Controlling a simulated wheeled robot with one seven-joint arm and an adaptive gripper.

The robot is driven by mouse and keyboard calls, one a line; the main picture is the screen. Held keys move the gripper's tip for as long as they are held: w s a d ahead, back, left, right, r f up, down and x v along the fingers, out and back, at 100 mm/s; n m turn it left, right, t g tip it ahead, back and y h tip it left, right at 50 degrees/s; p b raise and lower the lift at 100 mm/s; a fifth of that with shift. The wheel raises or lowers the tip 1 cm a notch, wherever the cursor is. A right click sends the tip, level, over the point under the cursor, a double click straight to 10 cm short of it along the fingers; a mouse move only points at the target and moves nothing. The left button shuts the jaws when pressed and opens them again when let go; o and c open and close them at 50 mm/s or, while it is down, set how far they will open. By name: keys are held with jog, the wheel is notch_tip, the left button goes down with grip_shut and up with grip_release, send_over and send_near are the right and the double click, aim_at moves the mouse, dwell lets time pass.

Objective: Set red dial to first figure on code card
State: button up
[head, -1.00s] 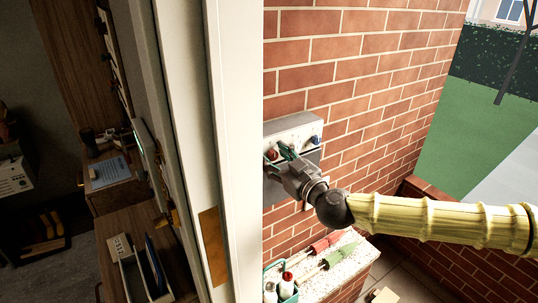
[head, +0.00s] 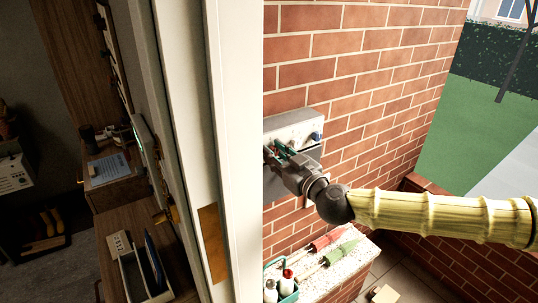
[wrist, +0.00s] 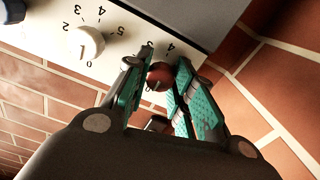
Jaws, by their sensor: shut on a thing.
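The red dial (wrist: 159,76) sits on a pale dial box (head: 295,128) fixed to the brick wall. My gripper (wrist: 164,57) is shut on the red dial, with a teal-padded finger on each side of it. In the head view my gripper (head: 280,152) is at the box front and covers most of the dial.
A white dial (wrist: 88,42) with figures around it sits beside the red one, and a blue dial (head: 317,136) is on the box's right part. A white door frame (head: 190,150) stands left of the box. Below are a stone ledge (head: 345,262) with tools and a teal caddy (head: 290,293).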

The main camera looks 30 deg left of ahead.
jog(key=n+b, duration=0.4)
jog(key=n, duration=0.5)
jog(key=n+b, duration=0.4)
jog(key=n, duration=0.5)
jog(key=n+b, duration=0.4)
jog(key=n, duration=0.6)
jog(key=shift+s, duration=0.25)
dwell(1.3)
jog(key=shift+r, duration=0.1)
dwell(0.5)
jog(key=o, duration=1)
jog(key=shift+o, duration=0.2)
jog(key=shift+w, duration=0.1)
